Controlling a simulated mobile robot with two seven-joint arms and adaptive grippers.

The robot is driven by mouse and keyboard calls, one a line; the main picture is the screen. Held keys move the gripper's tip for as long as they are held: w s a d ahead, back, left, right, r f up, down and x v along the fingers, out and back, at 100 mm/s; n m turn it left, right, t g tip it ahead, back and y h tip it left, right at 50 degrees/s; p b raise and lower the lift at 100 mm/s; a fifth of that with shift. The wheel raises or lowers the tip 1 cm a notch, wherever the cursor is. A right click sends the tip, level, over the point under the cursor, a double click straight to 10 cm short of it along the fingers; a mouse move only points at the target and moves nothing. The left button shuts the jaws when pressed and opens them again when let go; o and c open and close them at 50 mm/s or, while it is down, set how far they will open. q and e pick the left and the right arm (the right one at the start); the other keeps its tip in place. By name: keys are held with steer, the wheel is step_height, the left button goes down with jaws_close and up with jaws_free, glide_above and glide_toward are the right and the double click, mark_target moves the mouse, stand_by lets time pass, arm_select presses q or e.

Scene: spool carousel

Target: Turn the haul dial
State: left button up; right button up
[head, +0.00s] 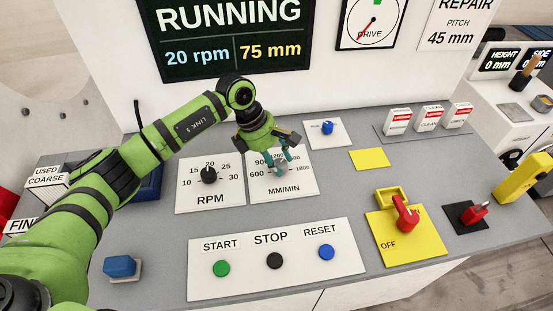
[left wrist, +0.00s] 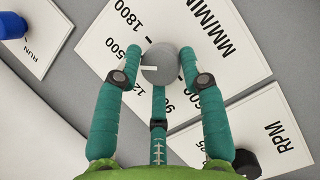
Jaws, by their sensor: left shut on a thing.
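The haul dial is a round grey knob on the white MM/MIN plate (head: 300,185), whose scale runs from 600 to 1800. In the left wrist view the knob (left wrist: 161,66) has a white pointer line facing left in the picture, toward the 1200–1500 side; the exact reading is unclear. My left gripper (head: 277,167) reaches down over the plate, its teal fingers shut on the knob. In the left wrist view the fingers (left wrist: 160,72) press the knob from both sides, with a third finger below. In the head view the fingers largely hide the knob. My right gripper is out of view.
The RPM dial (head: 209,175) stands close on the left, and a small blue RUN knob (head: 327,128) behind right. START, STOP and RESET buttons sit on a front plate (head: 300,279). A red switch (head: 404,214) is at right. The screen (head: 225,35) reads RUNNING, 20 rpm, 75 mm.

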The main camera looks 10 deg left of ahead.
arm_select(q)
steer(key=n+b, duration=0.1)
steer(key=n+t+b, duration=0.1)
steer(key=n, duration=0.1)
steer(key=n+b, duration=0.1)
steer(key=shift+s+d+f+t, duration=0.2)
steer(key=shift+s+d+t, duration=0.1)
steer(key=shift+t, duration=0.1)
steer(key=shift+s+r+n+t+y+b, duration=0.1)
steer(key=shift+n+t+y+b, duration=0.45)
steer(key=shift+n+b, duration=1)
steer(key=shift+n+p, duration=0.35)
steer(key=shift+n, duration=0.1)
steer(key=o, duration=1.1)
steer(key=shift+d+r, duration=0.1)
steer(key=shift+d, duration=0.05)
